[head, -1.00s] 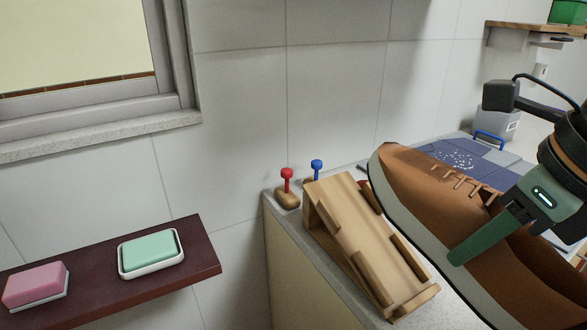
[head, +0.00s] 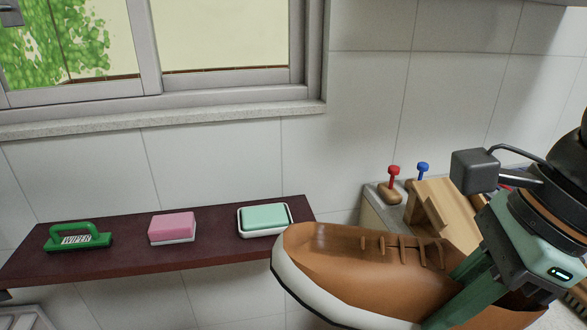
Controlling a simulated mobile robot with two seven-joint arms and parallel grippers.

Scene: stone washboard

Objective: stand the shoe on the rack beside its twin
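A brown shoe (head: 335,262) with a pale sole and brown laces is in the lower right of the head view, its toe pointing left. My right gripper (head: 445,297) is shut on the shoe near its opening and holds it up in front of the counter. The heel is partly hidden by the gripper and the picture's edge. A slanted wooden stand (head: 447,207), perhaps the rack, is on the counter behind the shoe and is largely hidden. No second shoe is in view. My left gripper is not in view.
Red (head: 393,171) and blue (head: 423,168) knobs stand at the counter corner. A window is above.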

